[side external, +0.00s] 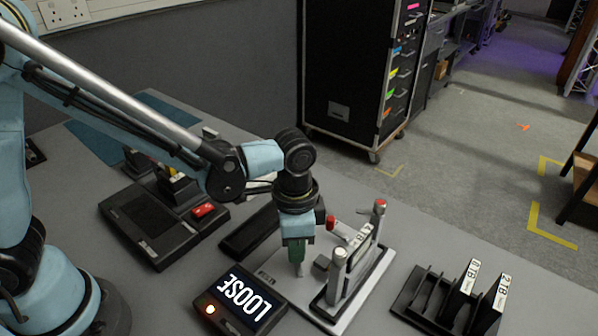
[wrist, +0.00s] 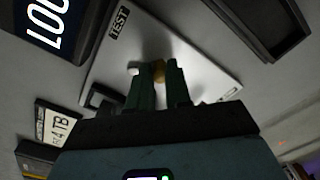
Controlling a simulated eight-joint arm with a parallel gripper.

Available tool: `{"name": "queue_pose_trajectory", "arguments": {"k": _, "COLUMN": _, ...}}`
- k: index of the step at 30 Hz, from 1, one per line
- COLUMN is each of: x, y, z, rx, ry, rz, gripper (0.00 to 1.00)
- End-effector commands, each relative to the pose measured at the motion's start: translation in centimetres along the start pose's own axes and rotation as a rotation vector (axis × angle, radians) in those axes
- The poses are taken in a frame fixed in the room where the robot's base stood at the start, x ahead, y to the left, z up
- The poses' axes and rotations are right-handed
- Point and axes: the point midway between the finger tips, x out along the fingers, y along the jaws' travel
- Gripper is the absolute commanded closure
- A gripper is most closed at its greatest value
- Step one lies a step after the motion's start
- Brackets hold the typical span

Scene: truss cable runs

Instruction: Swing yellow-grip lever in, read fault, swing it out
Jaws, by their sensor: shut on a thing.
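My gripper (side external: 297,262) points down over the left part of a pale test plate (side external: 268,280). In the wrist view my green fingers (wrist: 161,88) are shut on the yellow grip (wrist: 158,71) of the lever; the rest of the lever is mostly hidden by the fingers. The plate carries a TEST label (wrist: 119,22). A labelled module (side external: 358,250) stands upright in the frame on the plate's right side. The display box (side external: 243,299) reads LOOSE, with an orange lamp (side external: 210,309) lit; the wrist view cuts its text off.
A black rack (side external: 421,297) with labelled modules stands to the right. An empty black tray (side external: 247,232) lies behind my gripper. A black console (side external: 150,222) with a red piece is at left. Table between plate and rack is clear.

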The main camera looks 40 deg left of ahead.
Motion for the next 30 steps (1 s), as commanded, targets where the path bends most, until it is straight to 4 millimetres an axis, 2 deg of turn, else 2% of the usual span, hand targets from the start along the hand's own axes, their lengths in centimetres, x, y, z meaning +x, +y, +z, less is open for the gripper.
{"name": "queue_pose_trajectory", "arguments": {"k": 14, "x": -0.03, "y": -0.02, "z": -0.14, "rx": 0.015, "ry": 0.002, "rz": -0.001, "gripper": 1.0}}
{"name": "queue_pose_trajectory", "arguments": {"k": 15, "x": -0.03, "y": -0.02, "z": -0.15, "rx": 0.015, "ry": 0.002, "rz": -0.001, "gripper": 0.78}}
{"name": "queue_pose_trajectory", "arguments": {"k": 20, "x": -0.01, "y": -0.01, "z": -0.12, "rx": 0.014, "ry": 0.002, "rz": -0.001, "gripper": 0.56}}
{"name": "queue_pose_trajectory", "arguments": {"k": 30, "x": -0.23, "y": 0.0, "z": -0.07, "rx": 0.013, "ry": 0.001, "rz": 0.0, "gripper": 0.56}}
